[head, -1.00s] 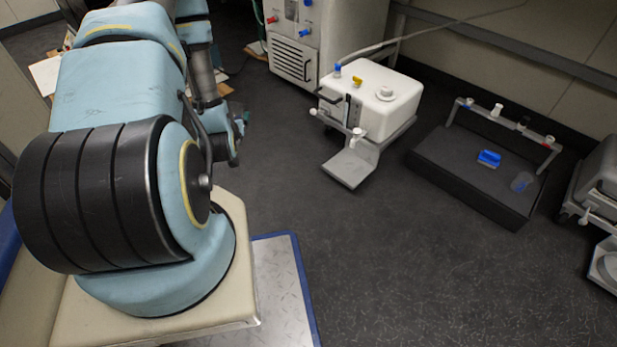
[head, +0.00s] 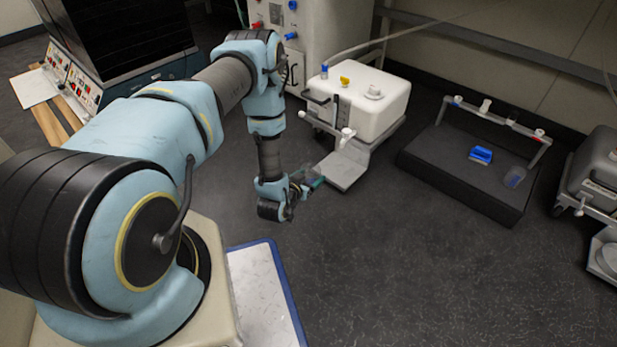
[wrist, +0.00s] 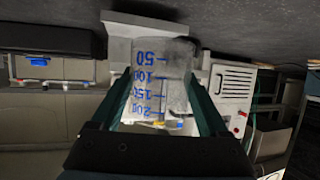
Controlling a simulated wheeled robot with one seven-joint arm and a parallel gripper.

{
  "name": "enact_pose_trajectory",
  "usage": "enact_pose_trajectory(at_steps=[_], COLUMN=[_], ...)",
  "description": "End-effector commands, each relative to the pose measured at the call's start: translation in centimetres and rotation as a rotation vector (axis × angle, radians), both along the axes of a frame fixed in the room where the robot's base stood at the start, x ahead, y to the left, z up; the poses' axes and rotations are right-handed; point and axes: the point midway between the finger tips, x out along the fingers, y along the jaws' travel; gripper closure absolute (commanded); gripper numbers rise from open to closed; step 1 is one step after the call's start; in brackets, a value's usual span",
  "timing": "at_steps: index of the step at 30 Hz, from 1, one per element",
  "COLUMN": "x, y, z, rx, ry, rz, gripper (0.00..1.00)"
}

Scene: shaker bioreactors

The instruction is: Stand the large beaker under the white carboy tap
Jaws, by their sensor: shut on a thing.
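My gripper (head: 306,184) hangs low over the floor, left of the white carboy (head: 372,98). Its teal fingers (wrist: 165,110) are shut on the sides of a clear beaker (wrist: 160,80) with blue marks up to 200. The beaker (head: 311,178) looks small and partly hidden in the head view, and seems roughly upright. The carboy's white tap (head: 347,133) sticks out at its front, above a grey shelf (head: 346,170). The beaker is left of the shelf, near its edge; I cannot tell the exact gap. In the wrist view the shelf (wrist: 118,25) shows behind the beaker.
A dark tray (head: 455,190) to the right carries a tap rail (head: 500,121), a blue block (head: 481,154) and another clear beaker (head: 515,177). A grey machine (head: 598,175) stands at the far right. A white cabinet (head: 325,40) stands behind.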

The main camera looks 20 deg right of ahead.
Motion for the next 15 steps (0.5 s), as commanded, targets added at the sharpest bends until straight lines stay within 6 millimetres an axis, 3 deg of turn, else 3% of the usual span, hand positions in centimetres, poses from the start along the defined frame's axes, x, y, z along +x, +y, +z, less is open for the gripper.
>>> enact_pose_trajectory(at_steps=[15], x=[1.4], y=[-2.5], z=[-2.8], rx=[-0.001], ry=[-0.002], rz=[0.002], gripper=[0.77])
